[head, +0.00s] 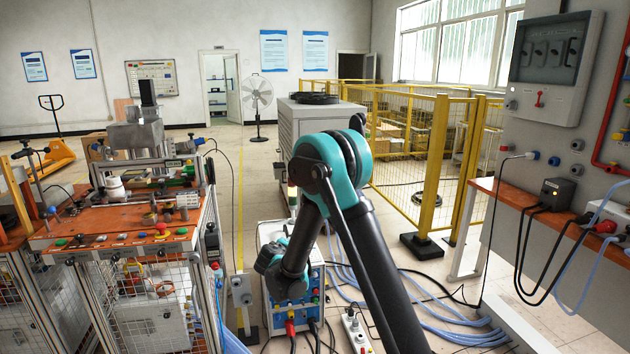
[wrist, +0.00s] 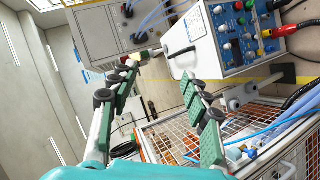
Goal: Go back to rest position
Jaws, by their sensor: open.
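My gripper (wrist: 160,72) is open in the wrist view. Its two green-padded fingers stand well apart, with nothing between them. In the head view my teal and black arm reaches out over the floor and bends down, and its fingers cannot be made out there. The induction heater seems to be the white box with a blue panel (head: 312,285), standing behind my forearm and partly hidden by it. The box also shows in the wrist view (wrist: 198,48), beyond the fingertips and apart from them, with knobs and red, yellow and green connectors.
A workbench with an orange top (head: 120,222) and mesh sides stands at the left. Blue and black cables (head: 440,315) lie on the floor at the right. A yellow fence (head: 437,165) and a wall counter (head: 500,192) stand beyond. A fan (head: 256,95) stands farther back.

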